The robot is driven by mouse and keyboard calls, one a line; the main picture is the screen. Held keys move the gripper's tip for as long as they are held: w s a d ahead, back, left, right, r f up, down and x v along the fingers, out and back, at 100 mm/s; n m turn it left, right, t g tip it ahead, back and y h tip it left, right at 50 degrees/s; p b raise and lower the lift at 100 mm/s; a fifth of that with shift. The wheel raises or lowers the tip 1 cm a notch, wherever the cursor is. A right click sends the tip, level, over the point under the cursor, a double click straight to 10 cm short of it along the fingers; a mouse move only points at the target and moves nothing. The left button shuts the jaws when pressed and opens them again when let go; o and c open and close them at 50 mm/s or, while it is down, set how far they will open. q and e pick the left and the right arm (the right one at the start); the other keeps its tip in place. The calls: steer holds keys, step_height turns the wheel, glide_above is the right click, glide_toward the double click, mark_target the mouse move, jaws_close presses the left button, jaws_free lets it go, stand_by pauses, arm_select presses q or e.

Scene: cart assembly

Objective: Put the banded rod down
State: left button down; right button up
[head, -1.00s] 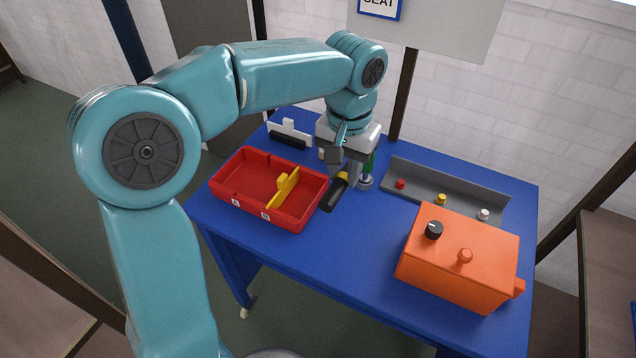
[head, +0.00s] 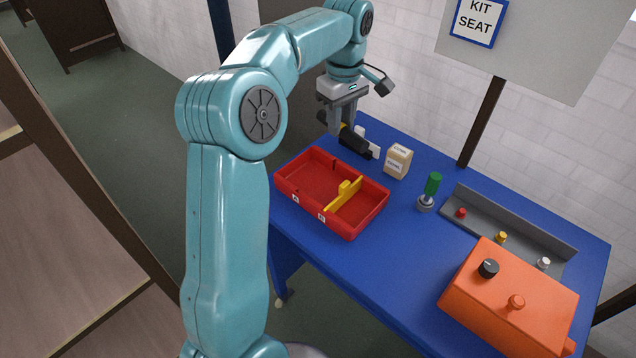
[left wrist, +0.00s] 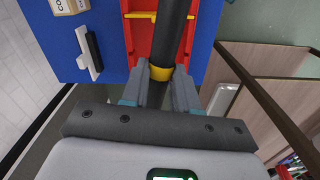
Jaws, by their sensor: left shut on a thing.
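The banded rod (head: 353,145) is black with a yellow band. My left gripper (head: 342,124) is shut on it near the band, at the table's far left end, beyond the red tray (head: 285,192). The rod appears held above the table, tilted down to the right. In the left wrist view the rod (left wrist: 173,35) runs up from between the fingers (left wrist: 160,88), with its yellow band (left wrist: 160,72) at the fingertips. The tray shows behind and below it. My right gripper is not in view.
A white holder (left wrist: 90,50) with a dark bar stands near a labelled beige box (head: 398,161). A green-topped piece (head: 432,186), a grey rail (head: 515,225) with small knobs and an orange box (head: 508,298) stand to the right. The blue tabletop (head: 395,225) is clear between tray and orange box.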

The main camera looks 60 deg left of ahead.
arm_select(q)
steer(key=s+a+f+n, duration=0.2)
steer(key=s+a+f, duration=0.1)
steer(key=s+a, duration=0.25)
glide_above(309, 191)
step_height(309, 191, down, 14)
steer(key=shift+r, duration=0.1)
step_height(309, 191, down, 4)
steer(key=shift+f, duration=0.6)
steer(key=shift+r, duration=0.1)
steer(key=c, duration=1.1)
jaws_free()
steer(key=shift+f, duration=0.2)
